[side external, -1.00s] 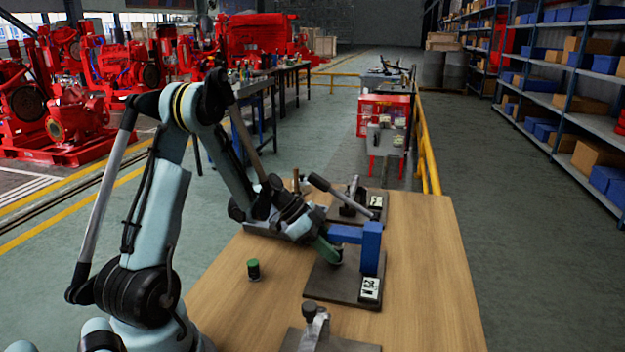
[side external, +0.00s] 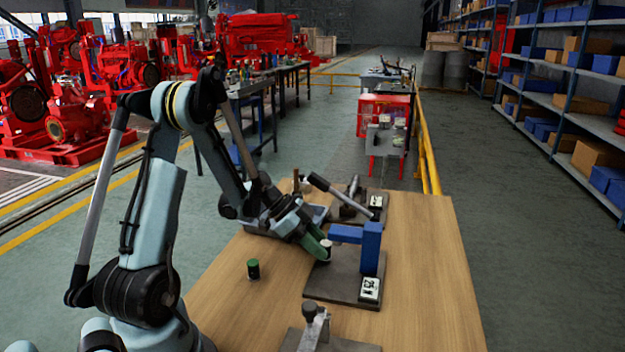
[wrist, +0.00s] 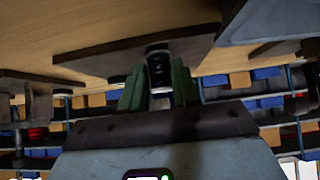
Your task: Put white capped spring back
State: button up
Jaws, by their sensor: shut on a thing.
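The white capped spring, a dark coil with a pale cap, shows in the wrist view (wrist: 159,70) between the green fingers of my gripper (wrist: 158,88). In the side view, the spring (side external: 326,246) is at my gripper's tip (side external: 318,247), left of the blue press (side external: 371,247) and over the left part of its dark base plate (side external: 335,284). My gripper is shut on the spring. The spring's lower end is by the plate; I cannot tell whether it touches. A green capped spring (side external: 253,269) stands upright on the table, left of the plate.
The wooden table (side external: 430,270) has free room on its right. A lever fixture (side external: 350,198) stands behind the press, and another grey fixture (side external: 315,325) stands at the front. The blue arm overhangs the plate.

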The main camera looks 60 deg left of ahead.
jog(key=shift+s+a, duration=1.5)
jog(key=shift+r, duration=2.5)
jog(key=shift+d, duration=0.1)
